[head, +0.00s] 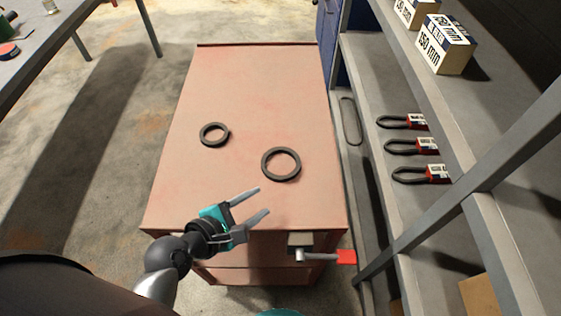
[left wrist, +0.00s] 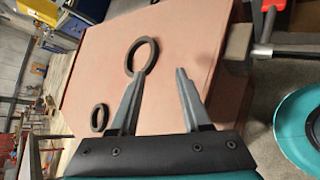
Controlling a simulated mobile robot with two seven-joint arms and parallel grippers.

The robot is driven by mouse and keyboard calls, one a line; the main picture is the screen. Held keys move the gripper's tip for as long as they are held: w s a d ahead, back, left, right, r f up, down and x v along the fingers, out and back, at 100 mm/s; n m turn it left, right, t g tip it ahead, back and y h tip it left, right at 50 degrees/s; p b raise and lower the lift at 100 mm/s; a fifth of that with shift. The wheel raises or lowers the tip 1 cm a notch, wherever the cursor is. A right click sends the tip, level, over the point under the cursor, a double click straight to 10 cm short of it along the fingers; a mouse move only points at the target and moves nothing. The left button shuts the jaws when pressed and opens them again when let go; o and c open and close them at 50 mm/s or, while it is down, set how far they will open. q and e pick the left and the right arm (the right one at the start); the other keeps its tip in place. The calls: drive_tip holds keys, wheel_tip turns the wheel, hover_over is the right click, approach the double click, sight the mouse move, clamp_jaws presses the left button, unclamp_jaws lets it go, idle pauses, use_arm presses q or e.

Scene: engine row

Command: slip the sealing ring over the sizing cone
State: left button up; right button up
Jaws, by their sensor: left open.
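Two dark flat rings lie on the pinkish cabinet top (head: 255,85). The smaller ring (head: 214,134) is left of the middle; the larger ring (head: 281,164) is nearer the front and further right. Which one is the sealing ring I cannot tell. In the left wrist view, the larger ring (left wrist: 143,56) is just beyond the fingertips and the smaller ring (left wrist: 100,117) is further left. My left gripper (head: 263,201) is open and empty over the front part of the top, apart from both rings. I see no sizing cone in either view. My right gripper is not in view.
A grey block with a red-ended handle (head: 345,257) sits at the cabinet's front edge. A grey shelf (head: 385,180) on the right holds several looped belts (head: 412,147) and boxes (head: 445,44). A table (head: 62,28) stands at the left. The cabinet's back half is clear.

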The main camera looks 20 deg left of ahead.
use_arm(q)
drive_tip(key=a+n+y, duration=0.1)
drive_tip(key=a+n, duration=0.1)
drive_tip(key=n, duration=0.1)
drive_tip(key=a+n+t+y, duration=0.1)
drive_tip(key=a+n, duration=0.1)
drive_tip(key=n, duration=0.2)
drive_tip(key=a+n+t, duration=0.1)
drive_tip(key=a+n, duration=0.1)
drive_tip(key=n, duration=0.2)
drive_tip(key=shift+w+f+y, duration=0.1)
drive_tip(key=shift+w+y, duration=0.3)
drive_tip(key=shift+w+f+n+t, duration=0.1)
drive_tip(key=shift+w+n+t, duration=0.2)
drive_tip(key=b, duration=0.1)
approach(263, 156)
drive_tip(key=x, duration=0.3)
drive_tip(key=shift+a, duration=0.1)
drive_tip(key=shift+d+b+x, duration=0.2)
drive_tip(key=shift+b+x, duration=0.35)
drive_tip(key=shift+x, duration=1.95)
drive_tip(key=shift+s, duration=0.1)
clamp_jaws()
